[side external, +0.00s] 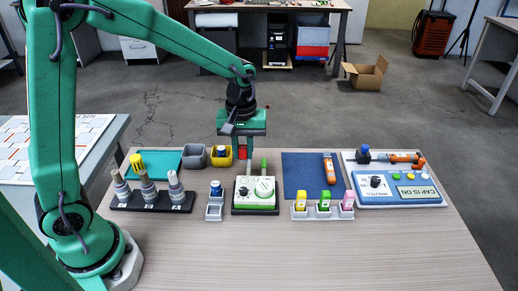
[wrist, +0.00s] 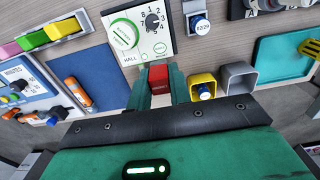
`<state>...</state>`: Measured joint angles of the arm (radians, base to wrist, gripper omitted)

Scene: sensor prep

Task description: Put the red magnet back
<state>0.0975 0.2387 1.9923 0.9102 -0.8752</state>
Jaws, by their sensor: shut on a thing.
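The red magnet (side external: 243,153) is between the fingers of my gripper (side external: 248,158), just behind the green and white Hall device. In the wrist view the red magnet (wrist: 158,73) shows between the two green fingers of my gripper (wrist: 158,84), which is shut on it. The Hall device (side external: 243,190) has a numbered dial and a green round part; in the wrist view the device (wrist: 157,45) lies just beyond the fingertips. I cannot tell whether the magnet touches the table or the device.
A yellow cup (side external: 222,162) holding a blue-topped item and a grey cup (side external: 195,160) stand left of my gripper. A blue mat (side external: 300,170) with an orange item lies right. A rack of bottles (side external: 150,203) and a block holder (side external: 310,214) are nearer. The front table is clear.

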